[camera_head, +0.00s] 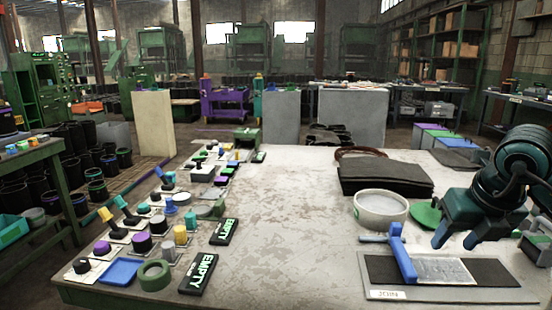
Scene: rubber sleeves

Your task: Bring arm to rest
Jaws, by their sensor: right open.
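My right gripper (457,240) hangs at the right side of the table with its fingers pointing down and to the left. Its jaws are open and nothing shows between them. The fingertips are above a grey board (380,293) that carries a dark mat, a pale patterned sheet (455,271) and a blue-handled tool (401,255). A label on the board seems to read JOHN. My left gripper is not in view.
The worn white table (280,240) is bare in its middle. Several knobs, rings and small parts stand along its left side, near two black EMPTY signs (199,273). A white bowl (381,209), a green disc (426,215) and stacked dark sheets (385,178) lie near the gripper.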

